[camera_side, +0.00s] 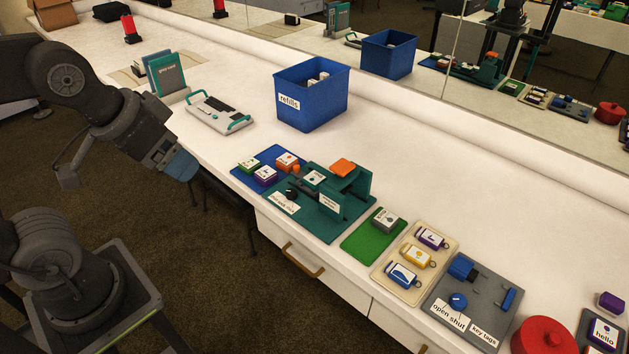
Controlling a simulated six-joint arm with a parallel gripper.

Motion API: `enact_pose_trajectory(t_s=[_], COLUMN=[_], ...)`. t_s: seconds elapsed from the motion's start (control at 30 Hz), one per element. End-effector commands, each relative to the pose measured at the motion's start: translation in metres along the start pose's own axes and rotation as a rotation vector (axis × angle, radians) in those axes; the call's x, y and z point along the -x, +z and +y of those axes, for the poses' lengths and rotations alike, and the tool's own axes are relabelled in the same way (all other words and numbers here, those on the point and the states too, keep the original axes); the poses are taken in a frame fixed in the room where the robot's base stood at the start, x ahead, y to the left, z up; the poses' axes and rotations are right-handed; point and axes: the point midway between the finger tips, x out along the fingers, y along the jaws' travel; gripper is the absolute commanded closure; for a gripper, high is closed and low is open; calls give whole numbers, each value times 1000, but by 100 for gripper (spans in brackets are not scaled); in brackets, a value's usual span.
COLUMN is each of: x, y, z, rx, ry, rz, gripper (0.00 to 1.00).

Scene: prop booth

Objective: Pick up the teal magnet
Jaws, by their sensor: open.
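My gripper (180,166) hangs in the air at the left, off the front edge of the table, with a light blue end. It is open and well away from the small pieces; the gap between its jaws is not clear. A piece with a white face (313,178) sits in the teal press (318,222); its body colour is hard to make out, so I cannot tell whether it is the teal magnet. Left of it, green (248,165), orange (288,160) and purple (266,175) magnets lie on a blue mat (240,174).
A blue refills bin (311,107) stands behind the press. A green mat (362,242) bears a grey piece (385,220). Key tags lie on a beige tray (380,268); a grey fixture (440,312) and red pot (545,338) are at right. A mirror (540,60) lines the back.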

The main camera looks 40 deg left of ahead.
Motion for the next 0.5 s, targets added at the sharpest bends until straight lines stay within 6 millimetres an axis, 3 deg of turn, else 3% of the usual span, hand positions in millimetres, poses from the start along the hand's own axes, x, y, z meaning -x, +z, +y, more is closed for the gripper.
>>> enact_pose_trajectory(t_s=[0.1,0.33,0.5], x=[0,0,-2], y=[0,-2,-30], z=[0,0,-2], rx=[0,0,0], ry=[0,0,-3], rz=[0,-2,-41], gripper=[17,17,17])
